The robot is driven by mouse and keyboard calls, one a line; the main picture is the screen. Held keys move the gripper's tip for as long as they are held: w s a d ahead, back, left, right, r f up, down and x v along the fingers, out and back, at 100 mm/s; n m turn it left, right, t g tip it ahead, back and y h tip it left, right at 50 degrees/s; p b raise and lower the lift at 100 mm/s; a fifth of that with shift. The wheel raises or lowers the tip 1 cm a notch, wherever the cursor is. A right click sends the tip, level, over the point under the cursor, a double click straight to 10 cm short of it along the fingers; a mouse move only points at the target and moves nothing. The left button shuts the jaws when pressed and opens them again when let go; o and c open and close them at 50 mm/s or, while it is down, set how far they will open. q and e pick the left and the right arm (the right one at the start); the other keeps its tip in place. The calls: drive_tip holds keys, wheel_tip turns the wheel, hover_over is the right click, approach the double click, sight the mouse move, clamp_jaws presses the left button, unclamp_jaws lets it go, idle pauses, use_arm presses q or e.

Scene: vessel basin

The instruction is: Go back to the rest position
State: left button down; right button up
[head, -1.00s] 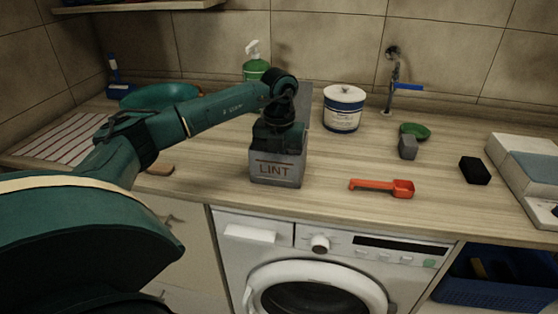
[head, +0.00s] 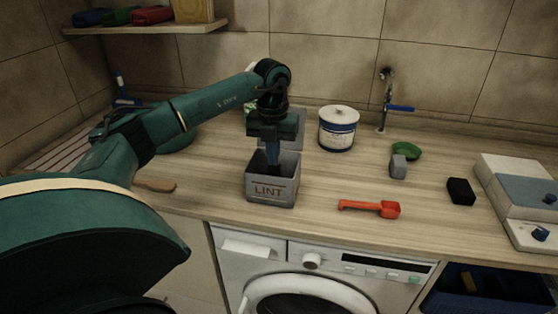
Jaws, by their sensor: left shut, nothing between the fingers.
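My left arm comes in from the left, and its gripper (head: 273,168) points down over the grey box marked LINT (head: 272,190). The gripper is shut and empty. Its fingertips are at the box's open mouth, and the front wall may hide their lowest part. The box's lid (head: 290,132) stands raised behind it. My right gripper is not in view.
On the wooden counter (head: 330,178) lie a red scoop (head: 370,208), a white tub (head: 339,128), a grey block (head: 398,166), a green dish (head: 407,150) and a black block (head: 461,191). A tap (head: 386,102) stands behind. A shelf (head: 150,27) hangs upper left.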

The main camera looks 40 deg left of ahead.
use_arm(q)
drive_tip(key=shift+r, duration=0.5)
